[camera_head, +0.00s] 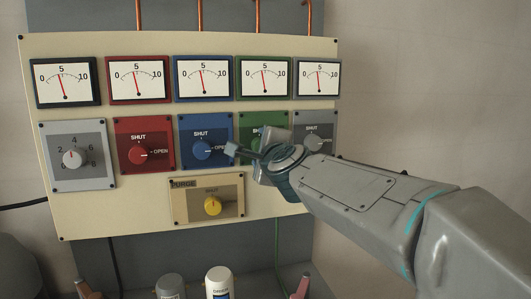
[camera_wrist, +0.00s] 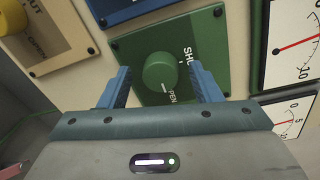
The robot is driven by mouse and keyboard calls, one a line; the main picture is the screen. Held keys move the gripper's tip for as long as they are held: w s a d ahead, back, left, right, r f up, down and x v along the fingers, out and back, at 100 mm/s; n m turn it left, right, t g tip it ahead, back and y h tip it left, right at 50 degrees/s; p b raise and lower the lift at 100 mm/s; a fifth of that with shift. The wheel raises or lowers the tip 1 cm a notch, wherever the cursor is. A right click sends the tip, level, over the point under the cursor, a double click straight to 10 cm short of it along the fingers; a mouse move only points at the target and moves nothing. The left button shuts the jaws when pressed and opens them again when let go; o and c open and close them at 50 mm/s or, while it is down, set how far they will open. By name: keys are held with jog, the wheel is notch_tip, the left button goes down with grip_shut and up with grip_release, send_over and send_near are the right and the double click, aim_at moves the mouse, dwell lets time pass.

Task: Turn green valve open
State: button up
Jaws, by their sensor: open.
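The green valve is a round green knob (camera_wrist: 158,72) on a green plate (camera_wrist: 135,46), turned sideways in the wrist view. Its white pointer mark points down toward the OPEN label. The SHUT label is to its right, partly hidden by a finger. In the head view the green plate (camera_head: 247,132) is mostly hidden behind my gripper (camera_head: 250,150), and its knob is hidden. My gripper (camera_wrist: 160,68) is open, with one blue finger on each side of the knob and a gap on both sides. Neither finger appears to touch it.
A blue valve (camera_head: 202,150) and a red valve (camera_head: 139,154) sit to the left, a grey one (camera_head: 314,143) close to the right. A yellow purge valve (camera_head: 212,206) is below. Gauges (camera_head: 263,79) line the top. Bottles (camera_head: 219,283) stand below the panel.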

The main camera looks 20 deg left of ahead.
jog(key=f+v, duration=0.1)
jog(key=v, duration=1.2)
jog(key=shift+s+r, duration=0.35)
jog(key=shift+r, duration=0.15)
jog(key=shift+d, duration=0.1)
jog(key=s+d+f+n+g+h+p, duration=0.3)
jog(key=d+f+n+g+h, duration=0.25)
jog(key=d+f+n, duration=0.75)
jog(key=s+d+f+g+h, duration=0.2)
jog(key=s+d+f+g, duration=0.1)
jog(key=s+d+f, duration=0.2)
jog(key=s+d+f+n+g+h, duration=0.1)
jog(key=s+d+f+g, duration=0.2)
jog(key=s+d+f, duration=0.3)
jog(key=d+f, duration=0.3)
jog(key=f, duration=0.2)
jog(key=shift+s+f+h+p, duration=0.3)
jog(key=shift+h+p, duration=0.05)
